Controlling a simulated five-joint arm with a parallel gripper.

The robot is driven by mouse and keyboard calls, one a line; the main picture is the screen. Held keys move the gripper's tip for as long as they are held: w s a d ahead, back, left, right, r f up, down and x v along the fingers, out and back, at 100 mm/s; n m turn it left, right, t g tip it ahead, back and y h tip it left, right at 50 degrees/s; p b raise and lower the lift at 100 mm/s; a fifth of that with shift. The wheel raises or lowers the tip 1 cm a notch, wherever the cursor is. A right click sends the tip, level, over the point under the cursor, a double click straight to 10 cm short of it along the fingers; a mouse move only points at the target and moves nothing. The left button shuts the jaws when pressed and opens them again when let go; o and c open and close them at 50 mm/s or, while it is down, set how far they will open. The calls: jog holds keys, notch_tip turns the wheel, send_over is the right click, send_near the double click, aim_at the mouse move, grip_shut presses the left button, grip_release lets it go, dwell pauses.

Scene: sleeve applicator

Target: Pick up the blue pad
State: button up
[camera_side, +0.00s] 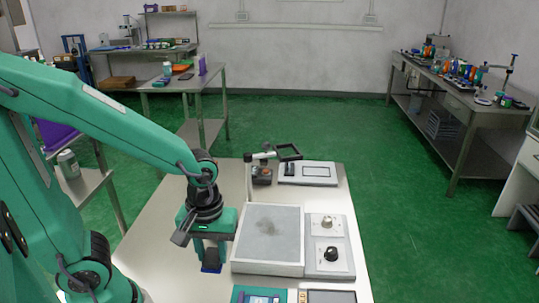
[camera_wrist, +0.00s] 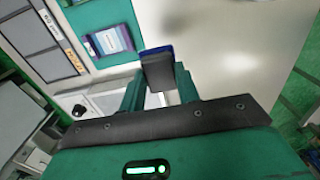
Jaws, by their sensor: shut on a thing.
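The blue pad (camera_side: 211,267) is between my gripper's (camera_side: 210,258) fingertips, low over the pale table in the side view. In the wrist view the pad (camera_wrist: 158,50) shows a blue edge and a dark grey face. My gripper (camera_wrist: 159,88) is shut on it, with one green finger on each side. Part of the pad is hidden by the fingers. I cannot tell whether the pad touches the table.
A hotplate-like box with a grey top (camera_side: 268,238) and a control panel with knobs (camera_side: 328,246) stand just right of my gripper. A green tray (camera_side: 258,295) holding a blue-purple packet lies at the front.

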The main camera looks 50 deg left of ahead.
jog(key=shift+s+d+r, duration=0.1)
jog(key=shift+d+r, duration=0.15)
jog(key=shift+d, duration=0.1)
dwell(0.4)
jog(key=shift+o, duration=0.8)
jog(key=shift+w+r, duration=0.1)
jog(key=shift+w, duration=0.3)
jog(key=shift+c, duration=0.3)
jog(key=w+a, duration=0.2)
jog(key=w, duration=0.7)
jog(key=w+a+r, duration=0.1)
jog(key=w+a, duration=0.1)
jog(key=w, duration=0.7)
jog(key=shift+w+r, duration=0.15)
jog(key=shift+w, duration=0.15)
